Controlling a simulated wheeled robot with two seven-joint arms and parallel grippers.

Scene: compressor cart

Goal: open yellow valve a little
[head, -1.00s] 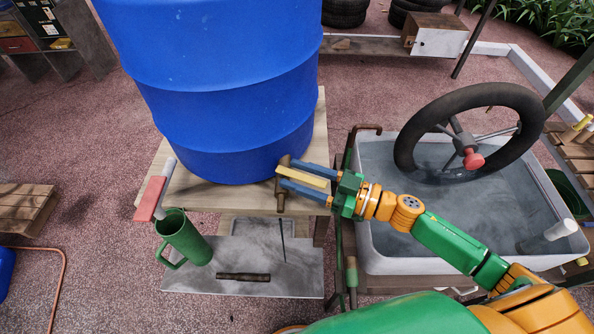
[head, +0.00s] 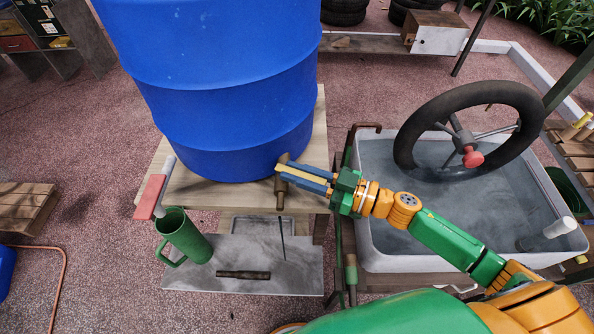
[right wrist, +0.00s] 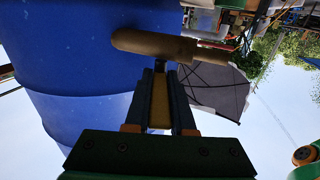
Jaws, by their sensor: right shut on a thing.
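The yellow valve handle (head: 298,176) sticks out to the right from a brown tap (head: 281,196) at the bottom of the blue barrel (head: 230,110). My right gripper (head: 305,178) comes in from the right and is shut on the handle, with one finger on each side. In the right wrist view, the yellow handle (right wrist: 159,105) shows between the fingers of the gripper (right wrist: 160,103). The brown tap (right wrist: 155,44) lies across just beyond the fingertips. My left gripper is not in view.
A grey tub (head: 370,215) with a black steering wheel (head: 410,135) is to the right.

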